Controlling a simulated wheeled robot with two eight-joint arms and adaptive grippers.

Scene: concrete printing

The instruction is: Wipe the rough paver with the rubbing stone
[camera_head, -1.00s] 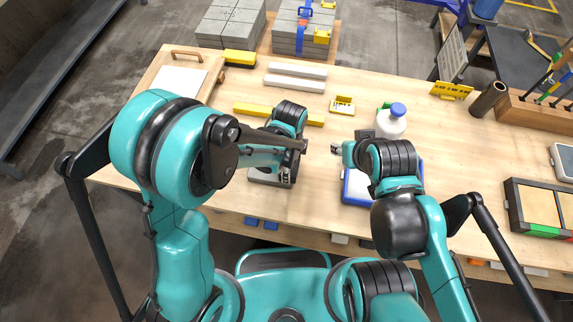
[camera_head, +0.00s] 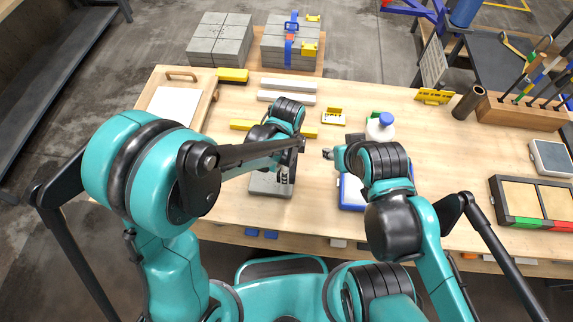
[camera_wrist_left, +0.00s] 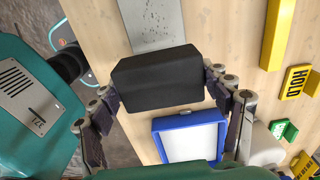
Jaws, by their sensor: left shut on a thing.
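The rough paver (camera_head: 268,185) is a flat grey slab near the table's front edge. Its pitted surface also shows at the top of the left wrist view (camera_wrist_left: 153,22). My left gripper (camera_head: 286,174) is over the paver's right part. In the left wrist view it is shut on a dark block, the rubbing stone (camera_wrist_left: 158,78), with fingers at both sides. The stone is mostly hidden in the head view; I cannot tell whether it touches the paver. My right gripper (camera_head: 328,153) is near the blue-framed tray; whether it is open is unclear.
The blue-framed tray (camera_head: 346,203) with a white inside lies right of the paver. A yellow bar (camera_head: 243,125) and white bars (camera_head: 287,98) lie farther back. A white board (camera_head: 176,104) is at the left.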

